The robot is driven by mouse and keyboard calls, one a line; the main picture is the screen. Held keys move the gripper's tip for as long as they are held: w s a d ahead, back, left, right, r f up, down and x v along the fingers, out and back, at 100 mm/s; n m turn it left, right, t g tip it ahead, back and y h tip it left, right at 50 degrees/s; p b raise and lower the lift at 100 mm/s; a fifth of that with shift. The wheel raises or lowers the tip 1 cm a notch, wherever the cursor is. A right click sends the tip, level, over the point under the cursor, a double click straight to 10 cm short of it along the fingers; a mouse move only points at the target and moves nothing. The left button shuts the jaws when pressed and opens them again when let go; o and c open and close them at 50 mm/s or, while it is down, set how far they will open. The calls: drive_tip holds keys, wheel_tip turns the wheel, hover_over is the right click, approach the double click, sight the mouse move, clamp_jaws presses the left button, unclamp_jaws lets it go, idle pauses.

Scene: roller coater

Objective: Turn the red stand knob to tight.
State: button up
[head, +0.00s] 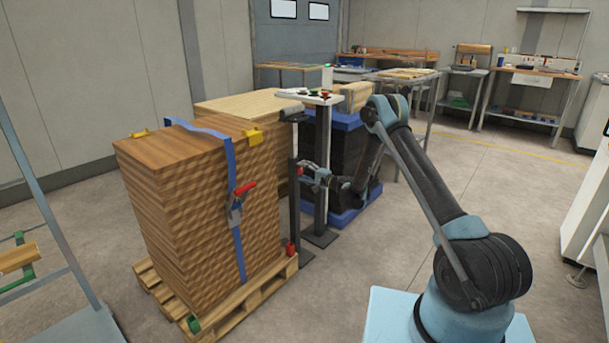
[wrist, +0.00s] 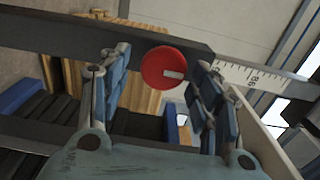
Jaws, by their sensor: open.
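The red stand knob (wrist: 165,68) is a round disc with a pale mark at its lower right, mounted on a dark post (wrist: 60,33) in the wrist view. My gripper (wrist: 163,62) is open, with one finger left and one right of the knob. The right finger looks very near its rim; I cannot tell whether it touches. In the head view my gripper (head: 308,172) is at mid-height of the dark upright stand (head: 294,205); the knob is small and mostly hidden there.
A white measuring scale (wrist: 250,77) lies along the post. A strapped wooden stack (head: 190,215) on a pallet (head: 245,310) stands close left. A second post with a button panel (head: 310,97) and a dark blue-topped stack (head: 345,150) stand behind.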

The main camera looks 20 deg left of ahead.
drive_tip(key=v, duration=1.2)
drive_tip(key=d+r+n+h, duration=0.15)
drive_tip(key=d+r, duration=0.25)
drive_tip(key=r, duration=0.5)
drive_tip(key=s+d+r+n+g+h, duration=0.25)
drive_tip(key=s+d+r+h, duration=0.25)
drive_tip(key=s+d+r, duration=1)
drive_tip(key=s+d+f+h, duration=0.2)
drive_tip(key=s+d+h, duration=0.1)
drive_tip(key=s+d, duration=0.6)
drive_tip(key=s+d+f+g+h, duration=0.1)
drive_tip(key=s+d+f+h, duration=0.2)
drive_tip(key=s+d, duration=0.7)
drive_tip(key=s+d+f+n+g+h, duration=0.1)
drive_tip(key=s+d+h, duration=0.3)
drive_tip(key=s+d, duration=0.6)
drive_tip(key=s+f, duration=0.1)
drive_tip(key=s, duration=0.6)
drive_tip(key=shift+f, duration=0.25)
